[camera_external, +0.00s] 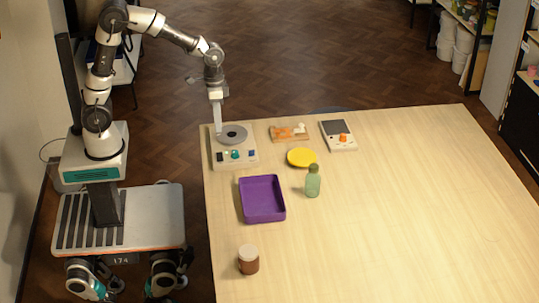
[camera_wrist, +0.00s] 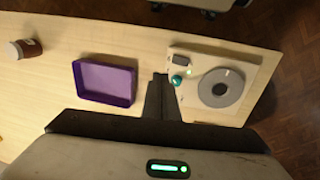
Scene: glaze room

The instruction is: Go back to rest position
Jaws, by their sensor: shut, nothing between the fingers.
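My gripper (camera_external: 218,129) points down over the left part of a white control box with a grey round disc (camera_external: 234,135) and several coloured knobs, at the table's far left corner. In the wrist view my gripper (camera_wrist: 161,77) is shut and empty, its fingertips close to a teal knob (camera_wrist: 177,80) and a dark switch (camera_wrist: 181,57) on the box. I cannot tell whether the fingertips touch the box. My arm reaches from its base at the left, bent up and over to the table.
On the table (camera_external: 390,220) are a purple tray (camera_external: 262,216), a brown jar (camera_external: 248,260), a green bottle (camera_external: 313,182), a yellow plate (camera_external: 301,157), a small wooden tray (camera_external: 289,133) and a device with an orange knob (camera_external: 338,135). The table's right side is clear.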

